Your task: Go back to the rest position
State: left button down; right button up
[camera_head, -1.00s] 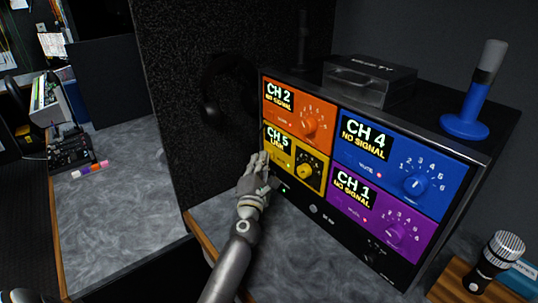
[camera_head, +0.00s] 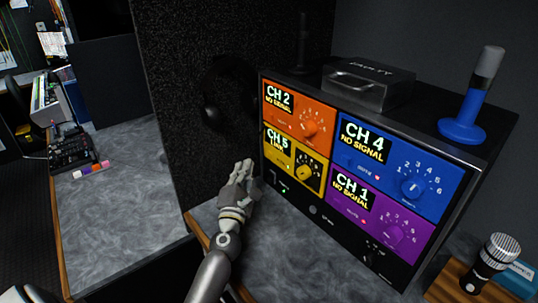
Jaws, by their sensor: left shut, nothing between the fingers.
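My left gripper (camera_head: 247,177) is shut and empty. It is in front of the lower left corner of the channel box (camera_head: 322,208), a little left of the yellow CH 5 panel (camera_head: 293,164), and appears apart from it. Its arm comes up from the bottom of the view. The box also has an orange CH 2 panel (camera_head: 292,113), a blue CH 4 panel (camera_head: 398,165) and a purple CH 1 panel (camera_head: 380,218), each with a knob. CH 2, CH 4 and CH 1 read NO SIGNAL. My right gripper is not in view.
A blue-based antenna (camera_head: 463,130) and a dark metal case (camera_head: 368,84) stand on the box. A microphone (camera_head: 492,262) is at the lower right. Headphones (camera_head: 212,112) hang on the dark partition (camera_head: 180,60). The grey desk (camera_head: 110,210) at left has much clear room.

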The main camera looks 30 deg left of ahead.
pick_arm(q)
jog(key=shift+s+a, duration=0.3)
jog(key=shift+s, duration=0.35)
